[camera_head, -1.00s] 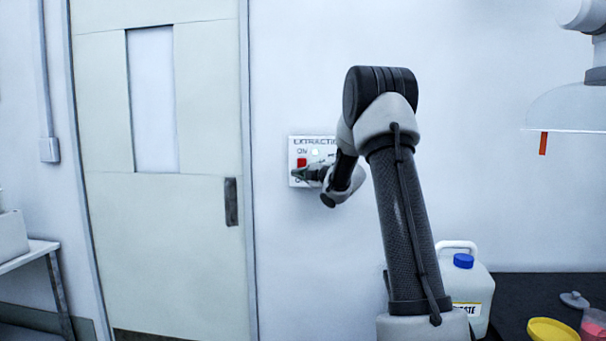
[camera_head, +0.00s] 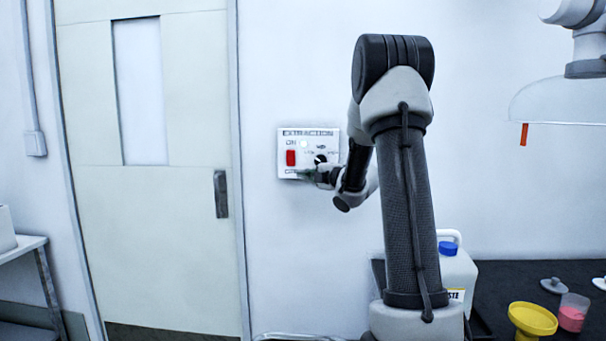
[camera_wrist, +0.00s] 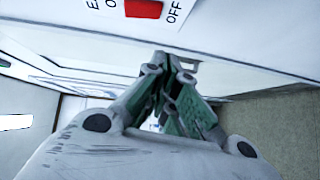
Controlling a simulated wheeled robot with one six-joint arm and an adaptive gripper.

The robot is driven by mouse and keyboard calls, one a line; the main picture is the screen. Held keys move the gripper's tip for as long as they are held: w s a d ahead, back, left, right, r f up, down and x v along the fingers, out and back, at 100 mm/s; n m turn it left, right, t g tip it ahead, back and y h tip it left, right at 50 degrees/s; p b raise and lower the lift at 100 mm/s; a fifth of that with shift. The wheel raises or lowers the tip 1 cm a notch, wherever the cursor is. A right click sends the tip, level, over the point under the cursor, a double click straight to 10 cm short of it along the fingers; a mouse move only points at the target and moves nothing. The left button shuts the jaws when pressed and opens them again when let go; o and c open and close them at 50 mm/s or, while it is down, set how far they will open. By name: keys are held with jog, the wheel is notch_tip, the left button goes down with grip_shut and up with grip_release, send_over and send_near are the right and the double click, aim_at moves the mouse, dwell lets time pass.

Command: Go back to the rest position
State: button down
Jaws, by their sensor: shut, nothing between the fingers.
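My gripper (camera_head: 308,175) is at the lower edge of the wall panel marked EXTRACTION (camera_head: 309,132), in front of the wall. In the wrist view my gripper (camera_wrist: 172,62) shows its green fingers drawn together, with nothing between them. The panel has a red switch (camera_head: 291,158), a pale round light beside ON and a dark knob (camera_head: 320,158). The red switch also shows at the top of the wrist view (camera_wrist: 143,8), apart from the fingertips. My arm partly covers the panel's lower right.
A door (camera_head: 180,235) with a dark handle (camera_head: 221,194) stands left of the panel. A white waste jug (camera_head: 458,275) with a blue cap is behind my arm's base. A yellow funnel (camera_head: 533,318) and a pink-filled beaker (camera_head: 572,313) stand on the dark bench (camera_head: 500,275) at right.

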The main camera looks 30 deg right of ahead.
dwell(0.5)
jog(key=s+d+f+m+g+h, duration=0.6)
jog(key=s+d+f+m+g, duration=0.15)
jog(key=f+m, duration=0.45)
jog(key=s+a+f+m+g, duration=0.2)
jog(key=s+m+g, duration=0.2)
jog(key=s, duration=0.9)
jog(key=s+a+r+m+y, duration=0.1)
jog(key=s+a+r, duration=0.1)
jog(key=s+a, duration=0.4)
jog(key=s+a+r+m+y, duration=0.1)
jog(key=s+a+r, duration=0.2)
jog(key=s+a, duration=0.4)
jog(key=s+a+r+m+g, duration=0.1)
jog(key=s+a+r, duration=0.2)
jog(key=s+a, duration=0.4)
jog(key=s, duration=0.3)
jog(key=shift+r+y, duration=0.25)
jog(key=shift+y, duration=0.15)
